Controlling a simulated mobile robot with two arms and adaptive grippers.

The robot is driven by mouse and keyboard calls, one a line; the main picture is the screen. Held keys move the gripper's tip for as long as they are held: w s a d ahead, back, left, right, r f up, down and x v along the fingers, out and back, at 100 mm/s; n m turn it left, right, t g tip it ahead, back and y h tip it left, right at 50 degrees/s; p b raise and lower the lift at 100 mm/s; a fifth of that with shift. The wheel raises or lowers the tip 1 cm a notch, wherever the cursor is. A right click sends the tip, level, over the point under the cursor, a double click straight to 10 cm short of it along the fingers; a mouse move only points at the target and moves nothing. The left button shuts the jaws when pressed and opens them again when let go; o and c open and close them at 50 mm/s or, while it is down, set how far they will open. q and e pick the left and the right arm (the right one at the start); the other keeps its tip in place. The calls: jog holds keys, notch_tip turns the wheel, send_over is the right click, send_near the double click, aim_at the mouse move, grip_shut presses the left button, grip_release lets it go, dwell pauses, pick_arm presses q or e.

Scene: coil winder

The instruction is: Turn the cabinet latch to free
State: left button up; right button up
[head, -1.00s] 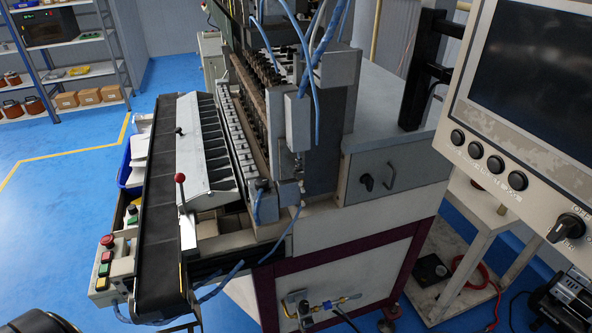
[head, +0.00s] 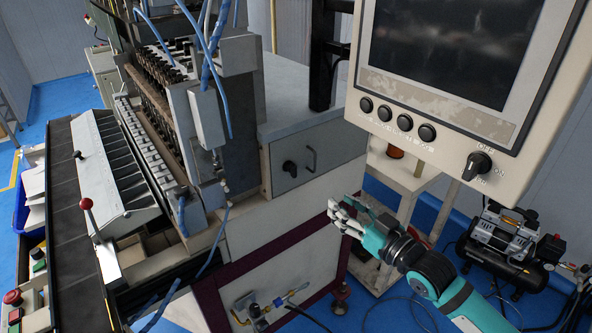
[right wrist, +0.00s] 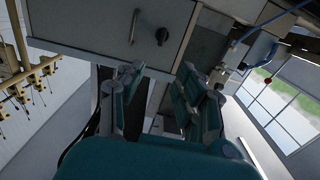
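The cabinet latch (head: 289,168) is a small black turn knob on the grey cabinet front (head: 268,178), left of a dark bar handle (head: 311,160). In the right wrist view the latch (right wrist: 162,36) shows near the top centre, beside the handle (right wrist: 134,25). My right gripper (head: 338,213) is below and to the right of the latch, apart from it. In the right wrist view its two fingers (right wrist: 161,72) are spread, with nothing between them. The latch's exact angle is hard to read. My left gripper is out of view.
A control panel (head: 440,148) with a screen and knobs overhangs on the right. A white stand (head: 405,185) and a black compressor (head: 510,245) stand behind and right of my arm.

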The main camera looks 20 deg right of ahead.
aim_at(296, 168)
jog(key=p+x, duration=0.3)
jog(key=x, duration=1.4)
jog(key=shift+w+a+r, duration=0.1)
jog(key=shift+w, duration=0.05)
grip_shut()
